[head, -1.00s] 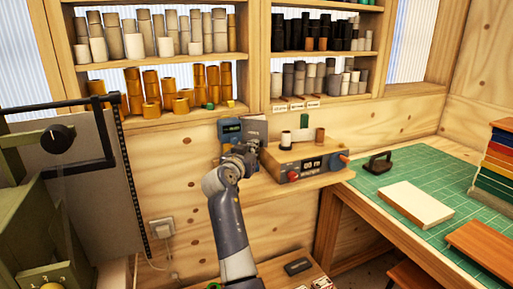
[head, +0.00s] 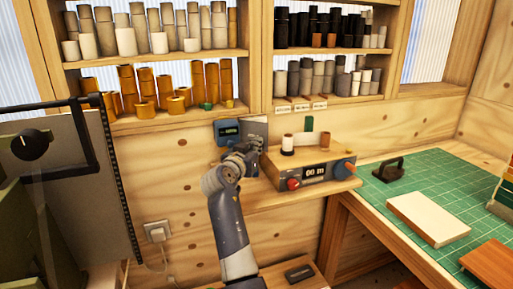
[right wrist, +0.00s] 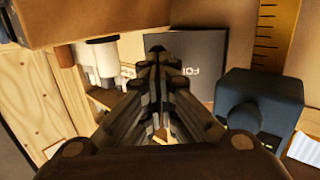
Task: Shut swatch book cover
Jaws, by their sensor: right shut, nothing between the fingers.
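A dark grey panel (head: 256,127), which looks like the swatch book cover, stands up at the back of the wooden ledge beside a blue device. In the right wrist view it is a dark sheet (right wrist: 207,58) with partly hidden pale lettering. The rest of the book is hidden or cannot be made out. My right gripper (head: 263,144) is in front of the panel's lower part. The right wrist view shows its fingers (right wrist: 158,52) together and empty, overlapping the panel; I cannot tell whether they touch it. My left gripper is not in view.
The blue device (head: 228,132) stands left of the panel. A wooden-topped unit with a display (head: 315,174) and small rolls on top is close on the right. Shelves of rolls (head: 205,85) are above. A green mat (head: 400,205) with a pale block lies right.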

